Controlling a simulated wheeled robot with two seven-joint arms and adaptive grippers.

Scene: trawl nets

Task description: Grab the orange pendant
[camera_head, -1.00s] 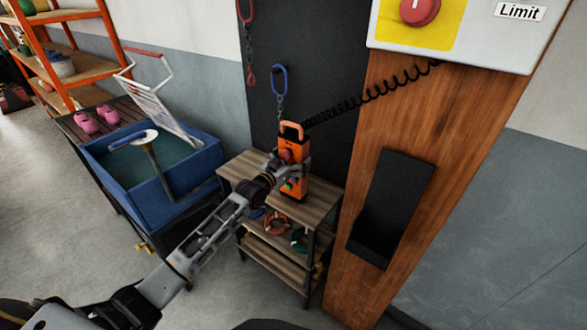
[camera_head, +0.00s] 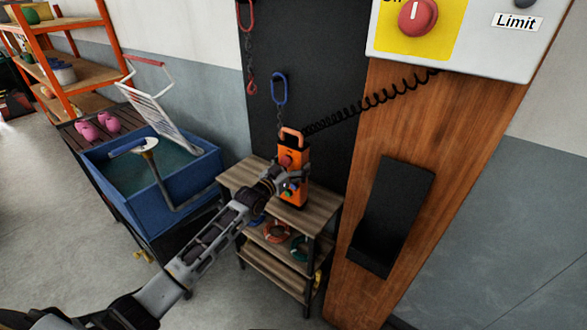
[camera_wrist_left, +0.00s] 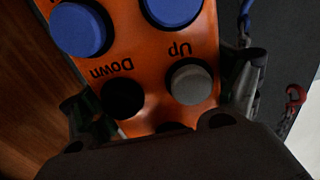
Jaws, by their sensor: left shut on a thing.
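The orange pendant (camera_head: 294,158) stands upright just above or on the small wooden shelf's top; I cannot tell whether it touches. In the left wrist view the pendant (camera_wrist_left: 150,50) fills the middle, with blue, black and grey buttons and the words Up and Down, a finger on each side. My right gripper is not in view.
The small wooden shelf (camera_head: 252,174) holds several coloured rings below. A black holder (camera_head: 393,215) is on the wooden post (camera_head: 450,140) at right. A control box (camera_head: 480,40) sits above. A blue tub (camera_head: 190,193) stands left, and chains hang behind.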

